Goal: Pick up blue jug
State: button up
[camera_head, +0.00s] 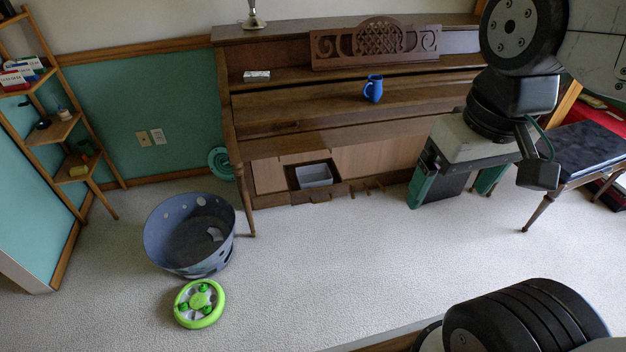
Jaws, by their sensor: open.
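The blue jug (373,89) stands upright on the closed lid of the brown upright piano (290,108), a little right of the piano's middle. Its handle faces left. My gripper (452,200) is at the right, with its two green-edged fingers pointing down and spread apart. It is empty. It hangs in front of the piano's right part, lower in the picture than the jug and well to its right, apart from it. Nothing hides the jug.
A small patterned box (256,76) lies on the piano's shelf at left. A grey bin (314,175) sits in the piano's lower opening. A large round basket (160,244) and a green toy wheel (200,303) are on the carpet. A bench (578,146) stands at right.

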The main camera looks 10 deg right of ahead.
aim_at(373, 90)
jog(key=i, duration=1.45)
jog(key=z, duration=0.6)
